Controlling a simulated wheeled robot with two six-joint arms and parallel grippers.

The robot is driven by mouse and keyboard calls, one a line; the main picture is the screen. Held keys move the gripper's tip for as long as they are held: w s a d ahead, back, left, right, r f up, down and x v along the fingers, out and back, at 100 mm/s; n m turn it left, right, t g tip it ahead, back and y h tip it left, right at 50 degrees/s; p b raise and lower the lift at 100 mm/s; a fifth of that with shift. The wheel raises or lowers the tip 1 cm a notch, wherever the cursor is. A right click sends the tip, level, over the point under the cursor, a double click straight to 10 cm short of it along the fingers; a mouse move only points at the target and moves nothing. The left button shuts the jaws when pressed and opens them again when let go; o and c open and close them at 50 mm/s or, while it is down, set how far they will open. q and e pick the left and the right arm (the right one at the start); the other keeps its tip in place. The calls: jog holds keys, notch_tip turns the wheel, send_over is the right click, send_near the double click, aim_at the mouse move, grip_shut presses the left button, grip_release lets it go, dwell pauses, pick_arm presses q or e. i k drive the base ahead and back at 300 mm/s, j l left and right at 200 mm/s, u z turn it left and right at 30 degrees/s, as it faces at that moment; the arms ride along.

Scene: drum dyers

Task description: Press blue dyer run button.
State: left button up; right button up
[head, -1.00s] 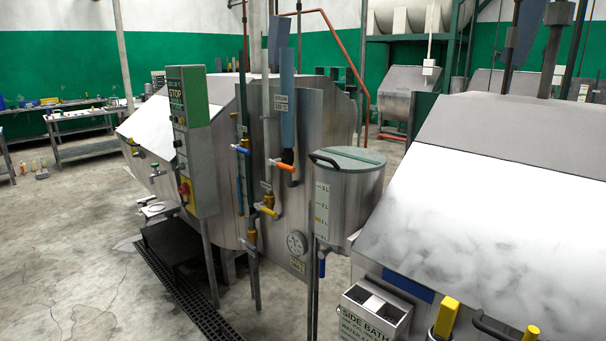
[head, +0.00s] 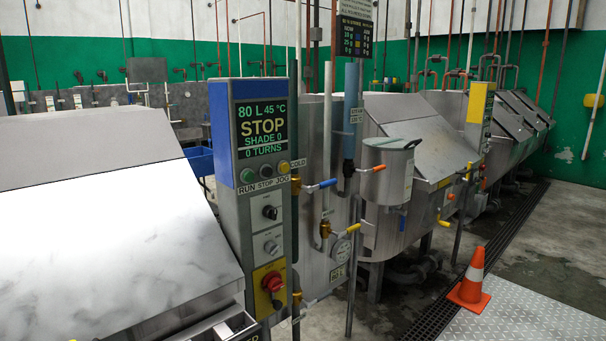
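The blue dyer's control panel (head: 230,205) stands upright at centre left, a grey box with a blue top. Its screen (head: 262,128) reads 80 L 45 °C, STOP, SHADE 0, 0 TURNS. Below the screen is a row of three buttons over the labels RUN, STOP, JOG. The green run button (head: 247,175) is on the left, a grey stop button (head: 267,171) in the middle and a yellow jog button (head: 284,167) on the right. Neither of my grippers is in view.
A large steel dyer drum (head: 110,220) fills the left. Pipes with blue and yellow valve levers stand just right of the panel. An orange cone (head: 469,280) stands at lower right by a floor grating and a metal plate (head: 540,315). More dyers line the back right.

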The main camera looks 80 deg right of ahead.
aim_at(249, 176)
jog(key=z, duration=2.05)
